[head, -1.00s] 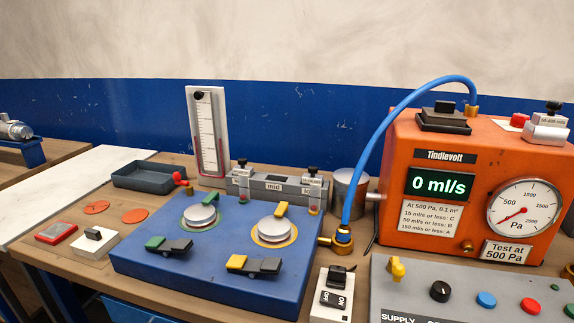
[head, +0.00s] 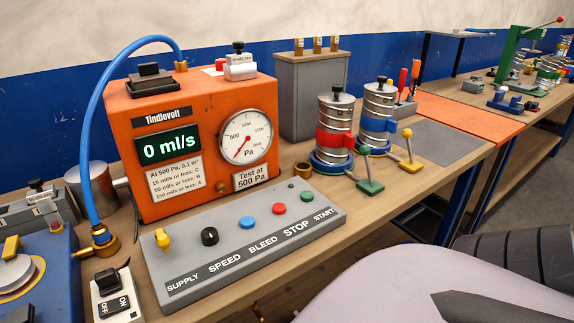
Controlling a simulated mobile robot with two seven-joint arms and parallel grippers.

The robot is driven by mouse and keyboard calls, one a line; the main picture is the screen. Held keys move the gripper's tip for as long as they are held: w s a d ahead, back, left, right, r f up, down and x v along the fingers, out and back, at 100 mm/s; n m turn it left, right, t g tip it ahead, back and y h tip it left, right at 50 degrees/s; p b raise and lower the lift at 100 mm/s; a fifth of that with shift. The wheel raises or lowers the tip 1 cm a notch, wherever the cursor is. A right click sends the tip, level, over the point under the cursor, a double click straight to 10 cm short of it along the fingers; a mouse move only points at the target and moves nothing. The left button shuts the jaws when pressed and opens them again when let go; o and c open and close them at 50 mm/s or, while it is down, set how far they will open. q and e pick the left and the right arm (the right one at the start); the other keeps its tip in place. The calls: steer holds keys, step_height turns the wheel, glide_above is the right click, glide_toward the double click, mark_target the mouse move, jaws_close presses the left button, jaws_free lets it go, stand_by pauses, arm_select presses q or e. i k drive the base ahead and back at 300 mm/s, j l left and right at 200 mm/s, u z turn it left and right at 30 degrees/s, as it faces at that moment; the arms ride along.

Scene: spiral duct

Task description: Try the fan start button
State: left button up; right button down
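The grey control panel (head: 235,255) lies on the bench in front of the orange Tindlevolt box (head: 195,105). Its front label reads SUPPLY, SPEED, BLEED, STOP, START from left to right. The green button (head: 307,196) is at the right end, behind the word START. Left of it are the red button (head: 279,209), the blue button (head: 248,222), the black knob (head: 209,236) and the yellow supply lever (head: 162,238). The display (head: 169,147) reads 0 ml/s. The gauge (head: 243,136) needle points near its low end. Neither gripper is in view.
A blue hose (head: 95,130) arches from the box top to a brass fitting left. An OFF/ON switch (head: 115,298) stands left of the panel. Banded metal cylinders (head: 334,130) and a green-handled tool (head: 369,186) are right. The space above the panel is clear.

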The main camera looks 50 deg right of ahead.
mark_target(307, 196)
steer(key=z, duration=1.3)
